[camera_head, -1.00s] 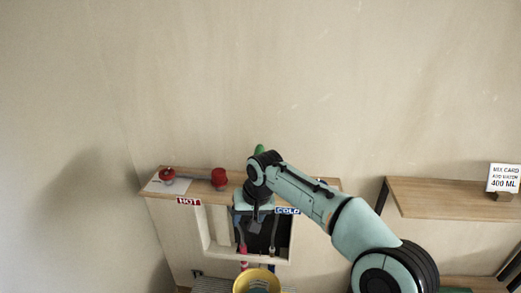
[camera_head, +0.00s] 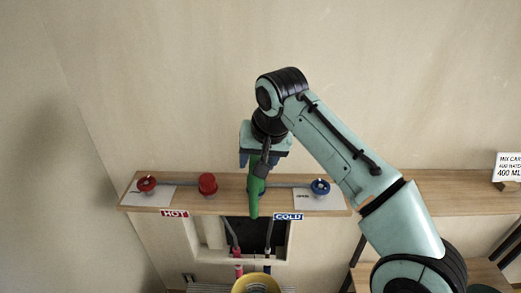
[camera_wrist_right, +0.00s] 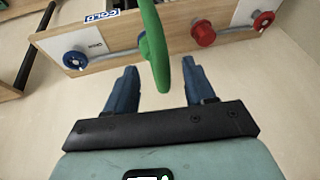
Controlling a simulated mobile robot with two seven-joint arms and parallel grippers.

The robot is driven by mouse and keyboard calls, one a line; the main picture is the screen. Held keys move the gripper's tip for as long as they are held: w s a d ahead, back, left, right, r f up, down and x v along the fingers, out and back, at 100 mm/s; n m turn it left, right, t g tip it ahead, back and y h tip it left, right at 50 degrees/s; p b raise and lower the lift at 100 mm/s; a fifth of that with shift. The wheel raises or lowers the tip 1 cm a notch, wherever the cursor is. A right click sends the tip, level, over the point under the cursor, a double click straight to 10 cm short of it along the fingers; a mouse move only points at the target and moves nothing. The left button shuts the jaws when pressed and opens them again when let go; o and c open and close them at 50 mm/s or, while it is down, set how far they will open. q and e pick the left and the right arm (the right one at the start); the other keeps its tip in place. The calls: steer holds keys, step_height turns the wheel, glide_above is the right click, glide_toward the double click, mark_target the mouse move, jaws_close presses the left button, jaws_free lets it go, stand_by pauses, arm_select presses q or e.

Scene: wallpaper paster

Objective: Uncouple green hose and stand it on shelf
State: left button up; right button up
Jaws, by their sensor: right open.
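The green hose (camera_head: 256,190) is a thick, smooth green piece at the middle of the wooden shelf (camera_head: 228,188), and its lower end overlaps the shelf's front edge in the head view. My right gripper (camera_head: 259,160) is open at the hose's upper part. In the wrist view its two blue fingers stand on either side of the hose end, apart from it. The upper end of the hose is hidden by the gripper. My left gripper is out of view.
A red valve (camera_head: 147,184), a red knob (camera_head: 208,183) and a blue valve (camera_head: 320,187) sit along the shelf. HOT (camera_head: 174,213) and COLD (camera_head: 288,216) labels are on its front. A yellow bucket (camera_head: 240,286) is below. Another shelf (camera_head: 450,194) is at right.

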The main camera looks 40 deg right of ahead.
mark_target(255, 179)
steer(key=b+x, duration=0.1)
steer(key=x, duration=0.5)
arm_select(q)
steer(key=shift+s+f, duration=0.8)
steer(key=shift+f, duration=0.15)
arm_select(e)
steer(key=shift+w+d+f, duration=0.1)
steer(key=shift+w+f, duration=0.25)
steer(key=shift+f, duration=0.2)
steer(key=shift+c, duration=0.3)
jaws_close()
